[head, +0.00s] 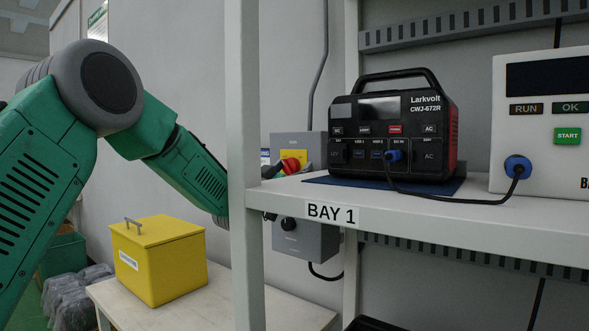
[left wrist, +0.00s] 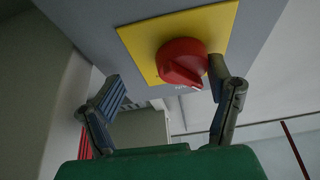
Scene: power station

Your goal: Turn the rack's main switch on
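The main switch is a red rotary knob (head: 291,165) on a yellow plate (head: 296,155), set on a grey box behind the rack post. In the left wrist view the red knob (left wrist: 183,62) shows close up on its yellow plate (left wrist: 143,45); its raised grip points to the lower right, and the small mark beside it is unreadable. My left gripper (left wrist: 166,78) is open with its fingers on either side of the knob, the right finger nearer to it. I cannot tell whether that finger touches. In the head view the rack post hides most of this gripper. My right gripper is not in view.
The white rack post (head: 244,150) stands in front of my left forearm. The shelf marked BAY 1 (head: 420,222) holds a black Larkvolt power unit (head: 395,125) and a white unit (head: 540,120), joined by a cable. A yellow box (head: 160,262) stands on a low table (head: 215,305).

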